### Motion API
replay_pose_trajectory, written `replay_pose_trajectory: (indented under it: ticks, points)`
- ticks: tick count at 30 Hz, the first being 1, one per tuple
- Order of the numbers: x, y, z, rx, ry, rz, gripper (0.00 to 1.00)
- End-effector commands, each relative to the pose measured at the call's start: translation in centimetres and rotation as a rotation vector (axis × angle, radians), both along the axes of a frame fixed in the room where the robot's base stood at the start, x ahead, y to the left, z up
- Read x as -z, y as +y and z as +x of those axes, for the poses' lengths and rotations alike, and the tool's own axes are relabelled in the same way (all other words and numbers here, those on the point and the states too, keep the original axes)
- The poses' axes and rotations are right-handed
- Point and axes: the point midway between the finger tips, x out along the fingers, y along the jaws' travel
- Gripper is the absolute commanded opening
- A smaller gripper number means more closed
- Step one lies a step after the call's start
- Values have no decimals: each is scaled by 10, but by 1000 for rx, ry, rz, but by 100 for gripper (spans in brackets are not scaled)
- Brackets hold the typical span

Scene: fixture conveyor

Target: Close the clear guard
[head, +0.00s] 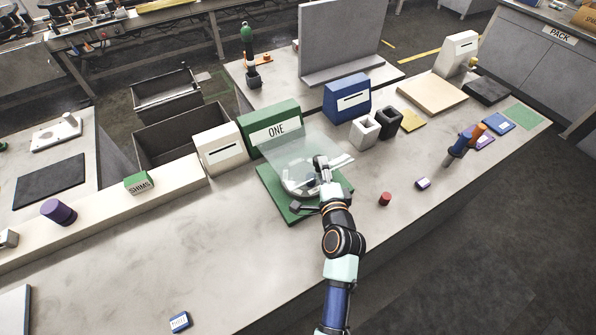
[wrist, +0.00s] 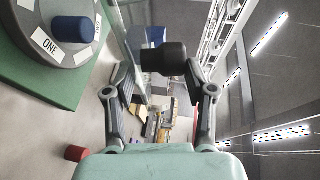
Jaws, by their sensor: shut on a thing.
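The clear guard (head: 292,148) is a see-through panel on the green fixture marked ONE (head: 262,122). It stands raised at a slant above the green base plate (head: 273,207). Under it is a pale round dial (head: 294,187), partly hidden by the guard and my arm. In the wrist view the dial (wrist: 28,30) bears a ONE label and a blue cylinder (wrist: 71,29). My gripper (head: 321,164) is at the guard's near right edge. In the wrist view my gripper (wrist: 163,82) is shut on the guard's black knob (wrist: 164,58).
A white box (head: 219,150) and a blue box (head: 347,97) flank the fixture. The bench (head: 225,255) in front is mostly clear.

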Motion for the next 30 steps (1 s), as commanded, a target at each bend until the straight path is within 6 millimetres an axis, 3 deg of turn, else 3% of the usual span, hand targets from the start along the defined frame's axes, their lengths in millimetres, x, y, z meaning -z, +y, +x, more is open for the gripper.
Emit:
replay_pose_trajectory:
  ticks: [1, 12, 21, 22, 24, 30]
  points:
    - [24, 1, -2, -3, -18, 12, 0]
    - [47, -2, -8, -4, -45, 22, 0]
    - [50, -2, -8, -5, -42, 21, 0]
    - [50, -2, -8, -5, -42, 21, 62]
    - [50, -2, -8, -5, -43, 22, 72]
    - [48, -2, -8, -5, -46, 23, 72]
